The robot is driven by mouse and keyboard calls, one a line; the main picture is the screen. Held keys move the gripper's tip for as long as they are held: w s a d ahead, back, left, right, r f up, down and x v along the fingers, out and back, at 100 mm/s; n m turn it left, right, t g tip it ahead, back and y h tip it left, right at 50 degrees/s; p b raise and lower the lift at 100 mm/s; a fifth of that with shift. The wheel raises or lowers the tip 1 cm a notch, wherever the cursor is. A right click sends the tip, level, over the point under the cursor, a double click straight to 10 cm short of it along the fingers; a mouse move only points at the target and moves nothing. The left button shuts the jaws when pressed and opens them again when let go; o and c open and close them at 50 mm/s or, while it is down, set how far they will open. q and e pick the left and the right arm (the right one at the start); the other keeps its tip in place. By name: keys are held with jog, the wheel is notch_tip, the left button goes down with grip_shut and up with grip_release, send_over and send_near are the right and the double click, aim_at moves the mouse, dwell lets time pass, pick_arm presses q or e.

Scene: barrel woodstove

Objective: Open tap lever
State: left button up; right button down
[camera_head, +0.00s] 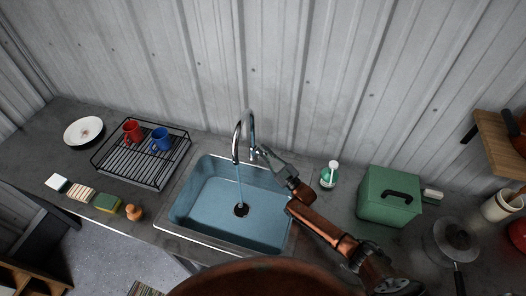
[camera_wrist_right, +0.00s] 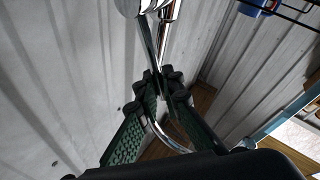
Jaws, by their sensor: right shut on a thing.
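The chrome tap (camera_head: 251,124) rises behind the blue sink (camera_head: 210,203), its curved spout over the basin. A thin pale stream runs from the spout toward the dark drain (camera_head: 241,210). My right gripper (camera_head: 261,151) is at the right side of the tap's base, shut on the tap lever; its fingers mostly hide the lever in the head view. In the right wrist view, the dark fingers with green pads (camera_wrist_right: 163,88) close around the chrome fitting, and the chrome tap body (camera_wrist_right: 168,28) shows above them. My left gripper is not in view.
A dish rack (camera_head: 142,168) with a red mug (camera_head: 131,131) and a blue mug (camera_head: 160,139) stands left of the sink. A soap bottle (camera_head: 329,174) and a green box (camera_head: 388,200) stand to the right. The corrugated wall is close behind the tap.

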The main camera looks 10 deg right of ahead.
jog(key=c, duration=2.1)
grip_release()
jog(key=shift+d+f, duration=0.1)
jog(key=shift+r, duration=0.2)
notch_tip(320, 180, up, 9)
jog(key=shift+r, duration=0.2)
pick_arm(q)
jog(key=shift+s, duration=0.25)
pick_arm(e)
jog(key=shift+r, duration=0.15)
